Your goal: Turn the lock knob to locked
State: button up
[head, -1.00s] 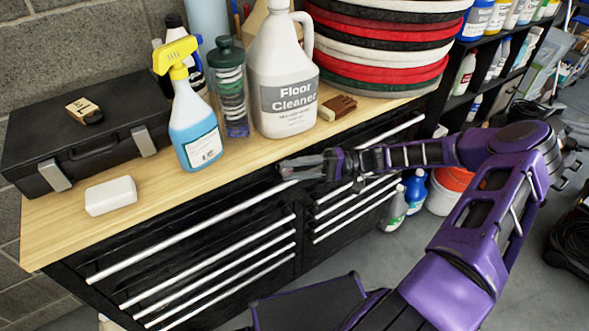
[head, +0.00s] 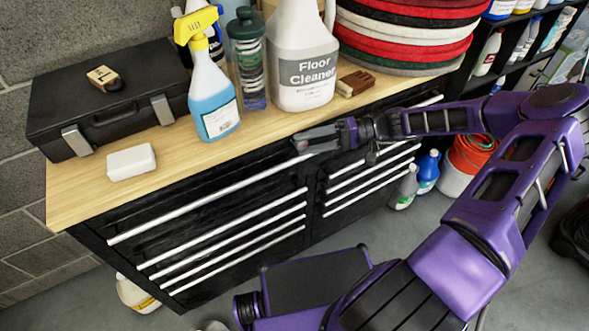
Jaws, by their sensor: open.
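The black tool cabinet (head: 120,228) with silver drawer handles stands under a wooden worktop. No lock knob can be made out on it; it may be too small to tell or hidden behind my arm. My gripper (head: 302,141) is open, pointing left, at the front edge of the worktop near the upper right end of the left drawer bank. I see nothing between its fingers. Whether it touches the cabinet front cannot be told.
On the worktop (head: 85,192) stand a black case (head: 60,110), a white block (head: 131,162), a spray bottle (head: 212,100), a floor cleaner jug (head: 305,75) and stacked round pads (head: 405,45). Bottles (head: 428,170) and a bucket (head: 455,180) stand on the floor at the right.

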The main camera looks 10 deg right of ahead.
jog(key=h, duration=0.2)
jog(key=n+h+p, duration=0.1)
jog(key=h, duration=0.1)
jog(key=shift+d+r, duration=0.1)
jog(key=shift+r, duration=0.3)
jog(key=h, duration=0.1)
jog(key=n+h, duration=0.1)
jog(key=h, duration=0.1)
jog(key=shift+s+a+t+p, duration=0.1)
jog(key=shift+a+t+p, duration=0.1)
jog(key=shift+t+p, duration=0.15)
jog(key=h, duration=0.1)
jog(key=t+h, duration=0.1)
jog(key=h, duration=0.1)
jog(key=n+h, duration=0.1)
jog(key=shift+a+r, duration=0.25)
jog(key=shift+a, duration=0.15)
jog(key=shift+s+a+t+h+b, duration=0.15)
jog(key=shift+t+h+b, duration=0.3)
jog(key=shift+h, duration=0.85)
jog(key=shift+a+n+h, duration=0.1)
jog(key=shift+n+h, duration=0.2)
